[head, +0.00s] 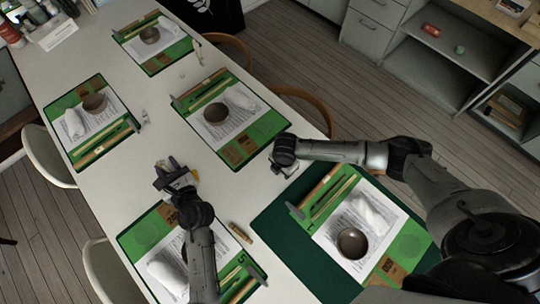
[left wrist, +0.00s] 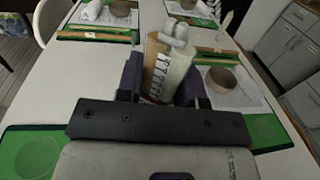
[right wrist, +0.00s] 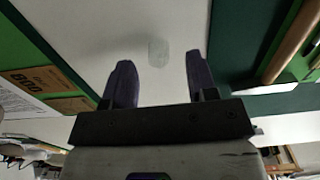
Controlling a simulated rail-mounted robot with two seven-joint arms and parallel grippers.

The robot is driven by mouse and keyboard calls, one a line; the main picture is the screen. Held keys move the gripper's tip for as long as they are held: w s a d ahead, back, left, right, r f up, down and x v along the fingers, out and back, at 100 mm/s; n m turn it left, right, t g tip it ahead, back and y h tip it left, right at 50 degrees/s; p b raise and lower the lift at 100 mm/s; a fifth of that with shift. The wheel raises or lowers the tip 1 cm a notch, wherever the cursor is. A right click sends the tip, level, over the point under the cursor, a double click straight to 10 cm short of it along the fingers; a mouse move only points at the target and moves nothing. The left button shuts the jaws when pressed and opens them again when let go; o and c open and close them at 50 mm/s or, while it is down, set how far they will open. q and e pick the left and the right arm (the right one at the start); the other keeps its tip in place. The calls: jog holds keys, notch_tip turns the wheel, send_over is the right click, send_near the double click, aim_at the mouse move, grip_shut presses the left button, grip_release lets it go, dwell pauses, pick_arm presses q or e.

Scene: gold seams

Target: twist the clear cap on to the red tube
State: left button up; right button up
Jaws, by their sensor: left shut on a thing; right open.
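My left gripper (head: 168,172) is over the table in the head view, shut on a pale printed thing with an orange-brown side (left wrist: 160,70). It stands up between the fingers in the left wrist view, with rounded whitish ends on top. I cannot tell whether it is the red tube. My right gripper (right wrist: 155,78) is open and empty, pointing down at the white table. A small translucent piece, which looks like the clear cap (right wrist: 158,52), lies on the table just past and between its fingertips. In the head view the right gripper (head: 285,168) largely hides that spot.
Green mats with papers, cloths and bowls line the white table (head: 172,130). A dark green mat (head: 272,225) lies right of centre, near the right gripper. A small tan piece (head: 240,232) lies between the near mats. A red object (head: 430,30) sits on a far shelf.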

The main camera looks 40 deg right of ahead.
pick_arm(q)
jog(key=shift+f, duration=0.2)
pick_arm(e)
jog(key=shift+f, duration=0.95)
